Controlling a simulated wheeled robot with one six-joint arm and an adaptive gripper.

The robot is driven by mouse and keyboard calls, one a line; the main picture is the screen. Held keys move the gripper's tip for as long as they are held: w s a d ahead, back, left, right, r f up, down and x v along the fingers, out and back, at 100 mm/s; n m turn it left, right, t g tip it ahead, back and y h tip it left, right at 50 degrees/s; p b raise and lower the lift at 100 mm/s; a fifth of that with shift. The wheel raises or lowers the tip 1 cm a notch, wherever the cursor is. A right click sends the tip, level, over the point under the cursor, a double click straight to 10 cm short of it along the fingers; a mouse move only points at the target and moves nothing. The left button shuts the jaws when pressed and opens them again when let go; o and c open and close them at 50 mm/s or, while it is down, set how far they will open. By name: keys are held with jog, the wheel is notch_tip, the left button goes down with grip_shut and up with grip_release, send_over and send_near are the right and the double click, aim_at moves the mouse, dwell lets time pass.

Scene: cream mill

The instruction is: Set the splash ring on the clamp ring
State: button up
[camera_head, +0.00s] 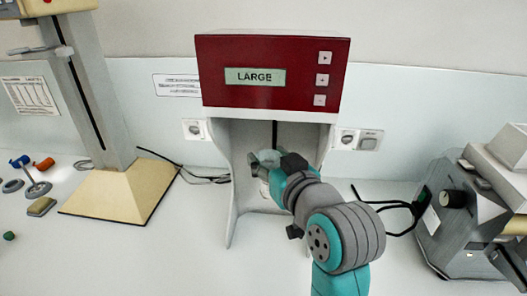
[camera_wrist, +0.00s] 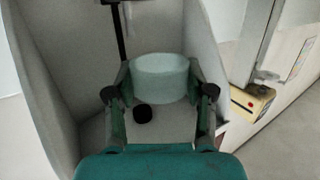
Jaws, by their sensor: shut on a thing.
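The splash ring appears to be the pale, wide cylinder (camera_wrist: 160,77) between the fingers of my gripper (camera_wrist: 162,88) in the wrist view. My gripper is shut on it, with one finger on each side. In the head view my gripper (camera_head: 266,162) reaches into the open bay of the red-topped machine. A small whitish part (camera_head: 264,188) shows just below the gripper there; I cannot tell what it is. I cannot make out the clamp ring for certain; my arm hides part of the bay.
The machine (camera_head: 273,73) reads LARGE, and its grey side walls (camera_head: 230,185) flank my gripper closely. A beige-based stand (camera_head: 118,190) and small loose parts (camera_head: 38,188) are at left. A grey device (camera_head: 465,215) with cables is at right.

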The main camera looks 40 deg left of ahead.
jog(key=shift+w+a, duration=0.55)
jog(key=shift+w, duration=0.4)
jog(key=shift+w+a, duration=0.6)
jog(key=shift+w, duration=0.3)
jog(key=shift+w+a, duration=0.55)
jog(key=shift+w, duration=0.4)
jog(key=shift+d, duration=0.1)
jog(key=shift+f, duration=0.1)
jog(key=shift+f, duration=1.4)
jog(key=shift+f, duration=0.8)
dwell(0.5)
jog(key=o, duration=1.5)
jog(key=shift+s, duration=0.1)
